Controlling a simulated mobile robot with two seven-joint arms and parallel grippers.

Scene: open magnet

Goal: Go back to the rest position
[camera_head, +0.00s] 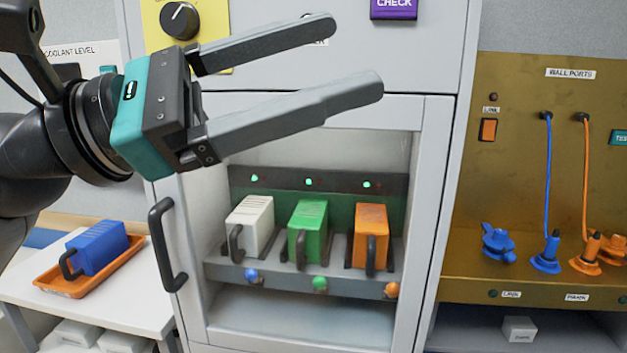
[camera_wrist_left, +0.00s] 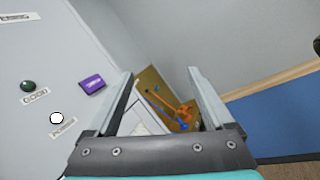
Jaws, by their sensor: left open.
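My left gripper (camera_head: 352,58) comes in from the left in the head view, raised in front of the grey cabinet. Its two long grey fingers are apart, with nothing between them. In the left wrist view the fingers (camera_wrist_left: 163,88) are also spread and empty. My right gripper is in neither view.
The cabinet's window (camera_head: 345,150) shows white (camera_head: 252,222), green (camera_head: 308,225) and orange (camera_head: 370,230) modules in slots. A dark handle (camera_head: 163,245) is at its left. A blue module (camera_head: 100,245) sits in an orange tray (camera_head: 65,287). Wall-port panel (camera_head: 540,190) stands right.

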